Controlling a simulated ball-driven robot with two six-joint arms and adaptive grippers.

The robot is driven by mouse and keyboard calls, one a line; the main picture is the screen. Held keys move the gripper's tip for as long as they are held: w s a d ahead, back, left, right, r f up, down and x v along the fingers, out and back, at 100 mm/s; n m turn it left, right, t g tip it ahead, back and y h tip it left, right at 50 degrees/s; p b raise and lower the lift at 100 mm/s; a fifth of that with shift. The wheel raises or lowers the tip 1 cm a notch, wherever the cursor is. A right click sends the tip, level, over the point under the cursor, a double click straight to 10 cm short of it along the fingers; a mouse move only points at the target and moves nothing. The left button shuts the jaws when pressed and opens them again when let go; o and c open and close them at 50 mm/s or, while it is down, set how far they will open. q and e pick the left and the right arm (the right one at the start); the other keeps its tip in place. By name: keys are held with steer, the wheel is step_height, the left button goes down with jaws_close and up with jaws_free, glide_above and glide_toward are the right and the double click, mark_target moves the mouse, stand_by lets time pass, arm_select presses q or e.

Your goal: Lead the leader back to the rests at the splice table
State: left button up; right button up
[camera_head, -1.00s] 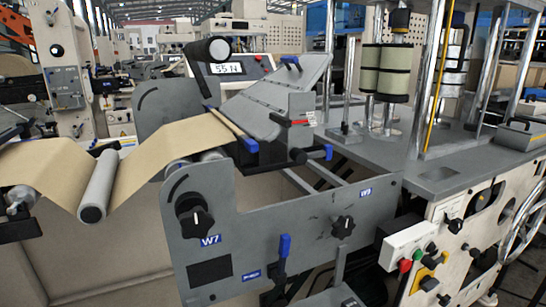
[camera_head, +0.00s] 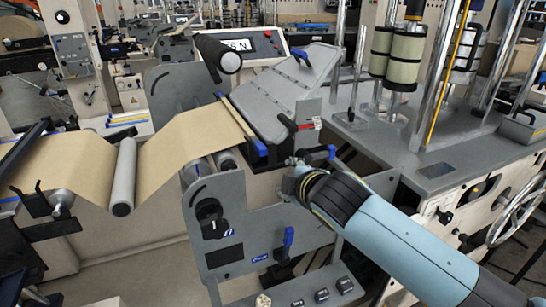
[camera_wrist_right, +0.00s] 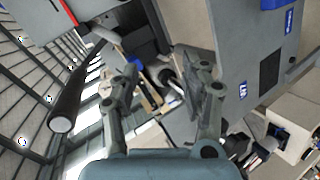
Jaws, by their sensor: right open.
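The tan kraft leader (camera_head: 185,145) runs from the left, under a grey roller (camera_head: 123,177), up to the splice table (camera_head: 285,90), a tilted grey plate. A pale strip with blue end pieces (camera_head: 258,147) lies along the leader's end at the table's lower edge. Black and blue brackets (camera_head: 330,152) stand to its right; I cannot tell whether these are the rests. My right gripper (camera_head: 296,172) is just in front of the table, apart from the leader. In the wrist view it (camera_wrist_right: 165,95) is open and empty. My left gripper is out of view.
A dark cylinder (camera_head: 218,53) juts out by the display (camera_head: 250,45). The grey side plate with a knob (camera_head: 211,218) stands below the table. My right arm covers part of the front. Metal posts and rolls (camera_head: 403,57) stand at the right.

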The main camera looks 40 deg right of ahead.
mark_target(264, 151)
steer(key=w+n+t, duration=0.1)
steer(key=w, duration=0.1)
steer(key=w+r+n, duration=0.1)
steer(key=w+n, duration=0.1)
steer(key=w+r+n+t, duration=0.1)
steer(key=w, duration=0.1)
steer(key=shift+w+n+t+y, duration=0.1)
steer(key=shift+n+t+y, duration=0.2)
steer(key=shift+w+b, duration=0.3)
steer(key=shift+w, duration=0.1)
steer(key=b+x, duration=0.2)
steer(key=x, duration=0.3)
steer(key=shift+w+d+f, duration=0.1)
steer(key=shift+x, duration=0.95)
steer(key=c, duration=0.8)
steer(key=shift+f, duration=0.1)
jaws_close()
